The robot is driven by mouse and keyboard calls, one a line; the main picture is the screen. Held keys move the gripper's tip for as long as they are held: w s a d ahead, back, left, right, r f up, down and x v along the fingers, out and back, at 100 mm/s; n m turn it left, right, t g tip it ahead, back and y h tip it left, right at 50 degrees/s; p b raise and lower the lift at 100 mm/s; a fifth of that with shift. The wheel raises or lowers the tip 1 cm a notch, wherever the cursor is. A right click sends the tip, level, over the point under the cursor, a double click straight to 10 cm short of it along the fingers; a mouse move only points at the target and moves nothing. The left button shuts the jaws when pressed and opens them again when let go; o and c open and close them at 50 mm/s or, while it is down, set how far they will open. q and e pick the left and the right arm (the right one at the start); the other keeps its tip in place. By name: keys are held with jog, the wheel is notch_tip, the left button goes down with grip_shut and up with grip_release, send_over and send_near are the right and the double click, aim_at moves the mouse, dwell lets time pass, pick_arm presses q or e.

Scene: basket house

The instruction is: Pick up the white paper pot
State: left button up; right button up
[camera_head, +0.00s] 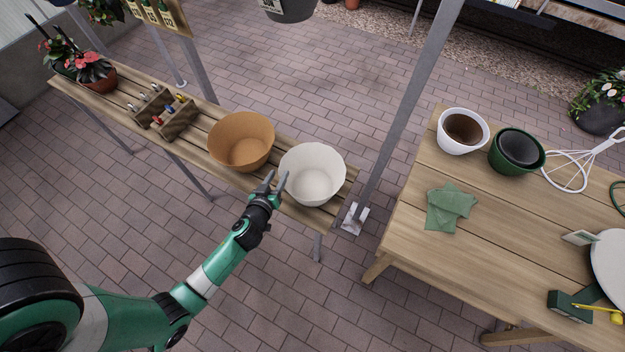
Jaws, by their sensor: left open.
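The white paper pot (316,172) stands upright and empty at the right end of the narrow wooden bench. My left gripper (276,181) is open at the pot's lower left side, with its fingertips close to the pot's rim. I cannot tell whether a finger touches the pot or is inside it. My right gripper is not in view.
A brown paper pot (242,143) stands just left of the white one on the bench (212,168). A metal post (408,90) rises to the right. The wooden table (408,208) holds a white pot (462,131), a green pot (517,151) and green cloths (449,207).

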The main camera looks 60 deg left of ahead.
pick_arm(q)
jog(key=shift+b+x, duration=0.45)
jog(key=shift+x, duration=2.25)
jog(key=shift+s+d+f, duration=0.1)
jog(key=shift+f, duration=0.1)
grip_shut()
